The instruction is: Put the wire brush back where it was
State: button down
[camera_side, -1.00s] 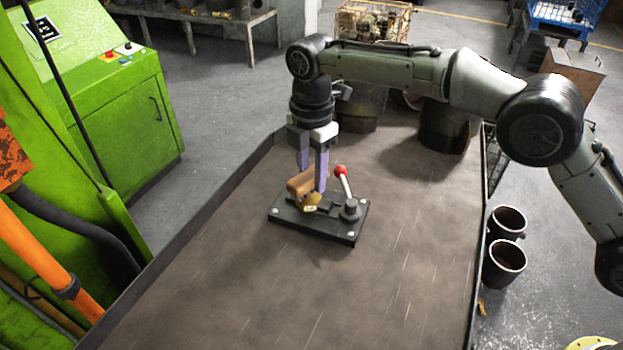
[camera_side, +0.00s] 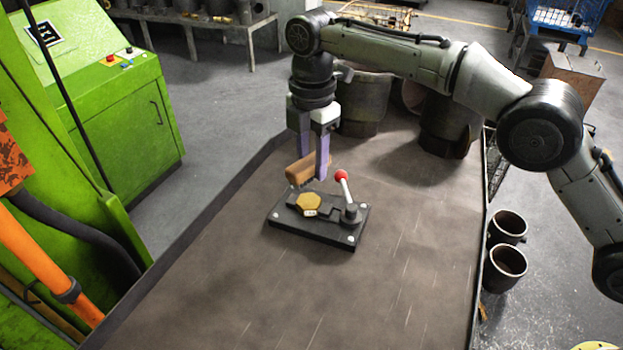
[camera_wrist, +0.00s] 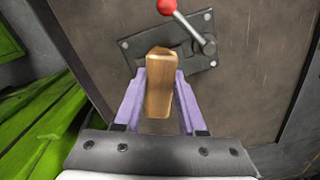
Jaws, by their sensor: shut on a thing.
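The wire brush (camera_side: 300,172) shows as a brown wooden block between the purple fingers of my gripper (camera_side: 314,172). My gripper is shut on it and holds it just above and behind the black clamp plate. In the wrist view the brush's wooden body (camera_wrist: 159,88) lies between the two fingers (camera_wrist: 160,100), over part of the plate.
The brown table (camera_side: 400,240) is mostly clear in front and to the right of the plate. Large dark cylinders (camera_side: 447,125) stand at its back. A green machine (camera_side: 125,110) is to the left. Two pots (camera_side: 505,262) stand on the floor at right.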

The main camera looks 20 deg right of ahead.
dwell(0.3)
jog(key=shift+w+a, duration=0.1)
jog(key=shift+w, duration=0.05)
jog(key=shift+s+f+n, duration=0.2)
jog(key=shift+f+n, duration=0.4)
jog(key=shift+f, duration=0.15)
jog(key=shift+s+d+f+n, duration=0.3)
jog(key=shift+s+d+f, duration=0.05)
jog(key=shift+s+d, duration=0.25)
jog(key=shift+s+d+f+n, duration=0.3)
jog(key=shift+s+d, duration=0.2)
jog(key=shift+d, duration=0.1)
jog(key=s+d+r+n, duration=0.1)
jog(key=s+d+r, duration=0.2)
jog(key=s+d, duration=0.95)
jog(key=s+d+r+n, duration=0.1)
jog(key=s+d+r, duration=0.1)
jog(key=s+d, duration=1.05)
send_over(444, 240)
jog(key=f, duration=0.9)
jog(key=shift+s+d, duration=0.1)
jog(key=shift+s, duration=0.1)
jog(key=shift+w+f, duration=0.15)
jog(key=shift+f, duration=1.5)
